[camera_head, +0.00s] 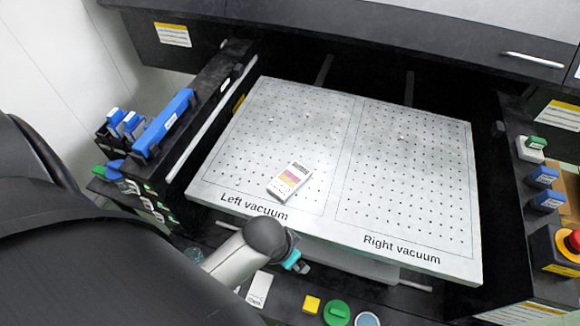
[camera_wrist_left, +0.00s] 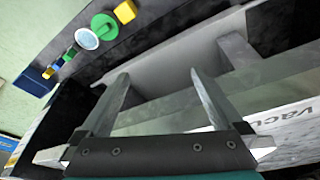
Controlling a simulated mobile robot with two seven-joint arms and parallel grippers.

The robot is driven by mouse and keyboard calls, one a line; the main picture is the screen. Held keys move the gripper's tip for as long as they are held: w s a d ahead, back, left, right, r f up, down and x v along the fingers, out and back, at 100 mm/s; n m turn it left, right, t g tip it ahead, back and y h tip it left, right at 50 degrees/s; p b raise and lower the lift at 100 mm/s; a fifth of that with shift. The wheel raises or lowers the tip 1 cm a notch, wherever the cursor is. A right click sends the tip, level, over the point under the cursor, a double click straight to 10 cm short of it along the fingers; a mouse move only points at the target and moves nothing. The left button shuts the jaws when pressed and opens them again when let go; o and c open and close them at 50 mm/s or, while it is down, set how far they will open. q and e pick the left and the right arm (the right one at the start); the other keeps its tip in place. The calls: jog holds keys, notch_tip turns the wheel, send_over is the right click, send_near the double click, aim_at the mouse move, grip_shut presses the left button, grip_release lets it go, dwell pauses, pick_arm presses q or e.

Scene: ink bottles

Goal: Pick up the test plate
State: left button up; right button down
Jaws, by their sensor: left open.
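The test plate does not show in that view. My right gripper is in neither view.
Yellow (camera_head: 311,304) and green (camera_head: 337,312) buttons sit on the front ledge, beside a white label (camera_head: 259,289). Blue-handled parts (camera_head: 165,125) stand on the left rail. A red emergency button (camera_head: 573,241) is at the right. The bed around the plate is clear.

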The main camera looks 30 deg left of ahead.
pick_arm(q)
notch_tip(320, 180, up, 10)
jog(key=d+p, duration=0.1)
jog(key=shift+m+g+h, duration=0.3)
jog(key=shift+m+h, duration=0.3)
jog(key=shift+m, duration=0.3)
jog(key=w, duration=0.2)
jog(key=w+d+r, duration=0.1)
jog(key=w, duration=0.2)
jog(key=w+r, duration=0.1)
jog(key=w, duration=0.1)
jog(key=shift+w+d+r, duration=0.15)
jog(key=shift+w+d, duration=0.2)
jog(key=shift+w, duration=0.05)
jog(key=w+a+r+n+g+y, duration=0.2)
jog(key=w+a+r, duration=0.6)
jog(key=a+r, duration=0.3)
send_over(294, 175)
notch_tip(294, 175, down, 11)
jog(key=shift+s+a+r+b, duration=0.1)
jog(key=shift+s+a+b, duration=0.05)
jog(key=shift+b, duration=0.3)
notch_tip(294, 175, down, 5)
jog(key=shift+f+b, duration=0.1)
jog(key=shift+b, duration=0.45)
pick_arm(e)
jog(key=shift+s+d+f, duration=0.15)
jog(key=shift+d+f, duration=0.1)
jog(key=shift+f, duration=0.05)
